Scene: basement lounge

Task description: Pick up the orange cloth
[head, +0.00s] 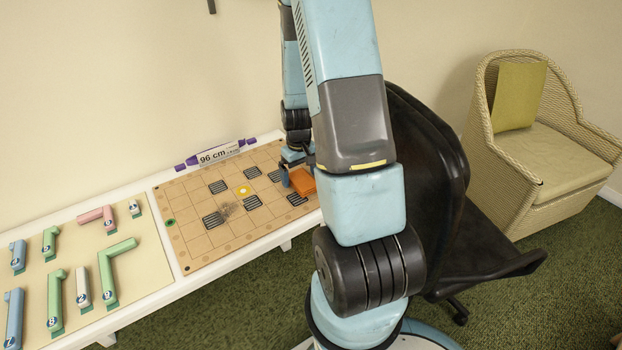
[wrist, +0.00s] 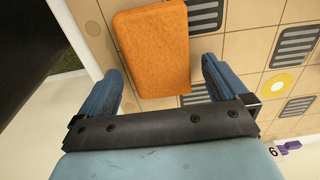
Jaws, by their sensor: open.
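The orange cloth (head: 302,181) lies as a folded block on the tan grid board (head: 200,241), near the board's right end. It also shows in the wrist view (wrist: 153,52), flat on the board, with its near end between my two blue fingers. My gripper (wrist: 165,80) is open, one finger on each side of the cloth, with a gap visible at each side. In the head view my gripper (head: 291,176) is at the cloth's left side, partly behind my arm. I cannot tell its exact height above the board.
A white table (head: 152,208) carries the board and a panel of coloured numbered pieces (head: 80,260) at left. A "96 cm" marker (head: 215,155) lies along the wall side. A black office chair (head: 440,170) stands close to the table's right end. A wicker armchair (head: 560,165) stands at right.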

